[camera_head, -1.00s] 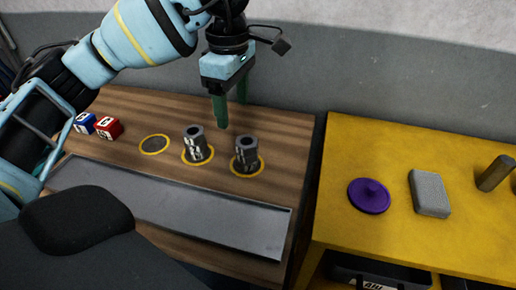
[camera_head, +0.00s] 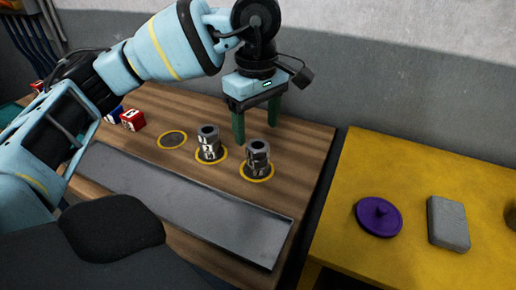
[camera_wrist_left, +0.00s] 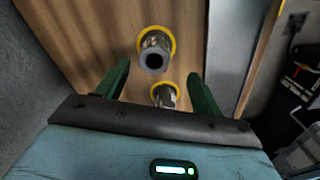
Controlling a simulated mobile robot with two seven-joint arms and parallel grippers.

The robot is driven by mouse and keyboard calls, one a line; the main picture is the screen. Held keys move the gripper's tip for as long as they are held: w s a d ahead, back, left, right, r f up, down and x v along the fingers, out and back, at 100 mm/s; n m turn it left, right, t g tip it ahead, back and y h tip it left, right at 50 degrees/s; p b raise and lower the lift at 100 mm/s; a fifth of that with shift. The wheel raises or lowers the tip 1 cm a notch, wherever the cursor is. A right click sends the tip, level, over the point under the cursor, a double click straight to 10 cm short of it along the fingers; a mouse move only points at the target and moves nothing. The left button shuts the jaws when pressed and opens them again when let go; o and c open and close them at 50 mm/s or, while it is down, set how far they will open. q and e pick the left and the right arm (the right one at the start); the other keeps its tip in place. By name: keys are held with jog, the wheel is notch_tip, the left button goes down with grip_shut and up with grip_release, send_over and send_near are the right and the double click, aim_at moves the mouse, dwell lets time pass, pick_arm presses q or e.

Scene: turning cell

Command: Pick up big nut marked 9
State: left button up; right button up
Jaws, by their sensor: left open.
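Two big dark metal nuts stand upright on the wooden bench in the head view: a left one (camera_head: 209,145) and a right one (camera_head: 258,158). Each stands in a yellow ring and has pale markings; I cannot read which is the 9. My left gripper (camera_head: 256,130) is open and empty, its green fingers pointing down just behind the nuts. In the left wrist view the open fingers (camera_wrist_left: 158,72) flank the picture of both nuts, one at the upper middle (camera_wrist_left: 154,57) and one lower (camera_wrist_left: 164,96), partly hidden by the gripper body. My right gripper is not in view.
An empty yellow ring (camera_head: 172,140) lies left of the nuts. A red block (camera_head: 132,120) and a blue block are further left. A long grey tray (camera_head: 190,200) runs along the front. A yellow table (camera_head: 420,180) at right holds a purple lidded disc (camera_head: 379,216) and a grey block (camera_head: 447,222).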

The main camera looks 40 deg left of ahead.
aim_at(260, 147)
pick_arm(q)
jog(key=shift+w+d+f, duration=0.1)
jog(key=shift+w+f, duration=0.1)
jog(key=shift+f, duration=1.15)
jog(key=shift+w+d+f, duration=0.1)
jog(key=shift+w+f, duration=0.05)
jog(key=shift+f, duration=1.2)
jog(key=c, duration=1.2)
